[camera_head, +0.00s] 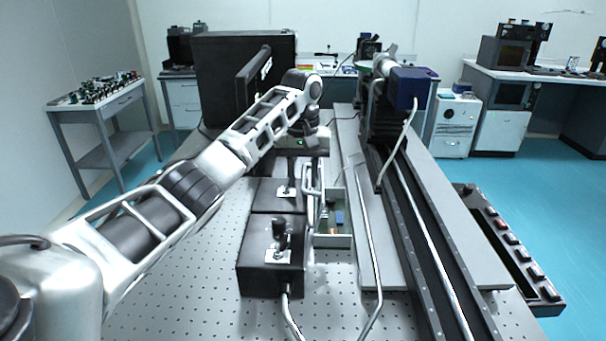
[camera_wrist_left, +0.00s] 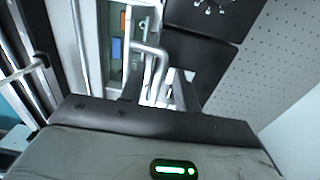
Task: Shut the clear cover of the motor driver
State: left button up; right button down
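The motor driver (camera_head: 333,240) is a pale open-topped box with a blue part and a green board inside, right of two black boxes. In the left wrist view the driver (camera_wrist_left: 117,75) is at the upper left. A bent metal handle (camera_head: 313,192) stands at its left side; it also shows in the left wrist view (camera_wrist_left: 150,50). I cannot clearly make out the clear cover's panel. My left gripper (camera_wrist_left: 158,92) points down close to the handle. Its dark fingers are apart, with the handle's end seen between them; contact is unclear. My right gripper is not in view.
Two black boxes (camera_head: 272,250) with knobs stand left of the driver. A long rail stage (camera_head: 400,220) runs along its right. Cables (camera_head: 368,270) curve in front. A large black cabinet (camera_head: 230,80) is behind. The perforated table (camera_head: 190,285) is bare at front left.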

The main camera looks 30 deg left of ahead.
aim_at(320, 174)
pick_arm(q)
grip_shut()
jog(key=shift+w+d, duration=0.1)
jog(key=shift+d, duration=0.05)
jog(key=shift+w+d+r, duration=0.1)
jog(key=shift+w+d, duration=0.35)
jog(key=shift+d, duration=0.25)
jog(key=shift+w+d+r, duration=0.1)
jog(key=shift+w+d, duration=0.3)
jog(key=shift+d, duration=0.3)
jog(key=shift+w+d+f, duration=0.25)
jog(key=shift+w+d, duration=0.2)
jog(key=shift+d, duration=0.25)
jog(key=shift+w+d+f, duration=0.2)
jog(key=shift+w+d, duration=0.2)
jog(key=shift+d, duration=0.3)
grip_release()
